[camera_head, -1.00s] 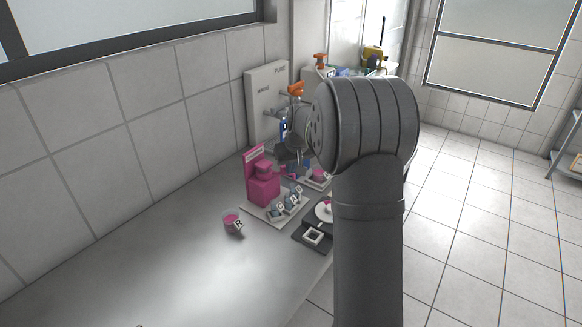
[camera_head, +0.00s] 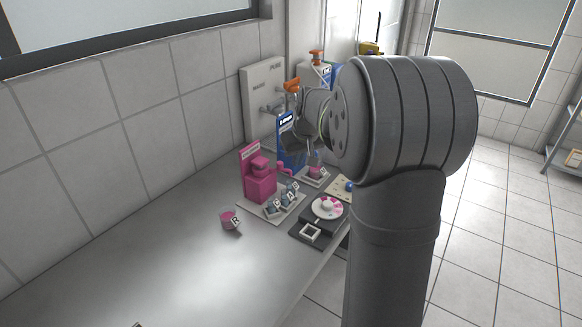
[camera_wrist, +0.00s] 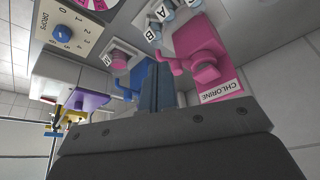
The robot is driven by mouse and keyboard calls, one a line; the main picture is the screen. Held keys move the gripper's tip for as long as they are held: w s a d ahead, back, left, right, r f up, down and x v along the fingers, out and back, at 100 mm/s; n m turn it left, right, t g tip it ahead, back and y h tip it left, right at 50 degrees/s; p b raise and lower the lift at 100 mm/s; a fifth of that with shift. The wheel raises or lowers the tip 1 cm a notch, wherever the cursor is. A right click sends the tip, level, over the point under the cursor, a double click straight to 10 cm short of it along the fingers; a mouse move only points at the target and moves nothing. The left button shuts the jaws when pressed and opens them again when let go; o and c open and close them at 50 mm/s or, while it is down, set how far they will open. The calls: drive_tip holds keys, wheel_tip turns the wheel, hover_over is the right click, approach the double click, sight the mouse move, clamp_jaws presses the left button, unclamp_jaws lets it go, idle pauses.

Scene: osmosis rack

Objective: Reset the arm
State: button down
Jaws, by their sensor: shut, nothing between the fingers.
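My gripper (camera_wrist: 157,88) shows in the wrist view with its two fingers together and nothing between them. In the head view my arm fills the right of centre, and the gripper end hangs above the back of the bench, its fingertips hard to make out. A pink chlorine stand (camera_head: 260,180) is below and left of it; the stand also shows in the wrist view (camera_wrist: 205,60), right of the fingers. A blue stand (camera_head: 291,146) is close behind the gripper end. It shows partly behind the fingers in the wrist view (camera_wrist: 130,82).
Small bottles (camera_head: 283,201) stand on a tray before the pink stand. A pink cup (camera_head: 229,220) sits alone on the bench (camera_head: 190,265). A black device with a round dial (camera_head: 327,207) is near the bench edge. A white panel (camera_head: 264,95) stands behind.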

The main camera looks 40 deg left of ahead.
drive_tip(key=v, duration=0.4)
drive_tip(key=shift+w+d, duration=0.1)
drive_tip(key=shift+w, duration=0.15)
drive_tip(key=w+a+f, duration=0.2)
drive_tip(key=a+f, duration=0.5)
drive_tip(key=f, duration=0.2)
drive_tip(key=shift+w, duration=0.4)
drive_tip(key=shift+a+f, duration=0.15)
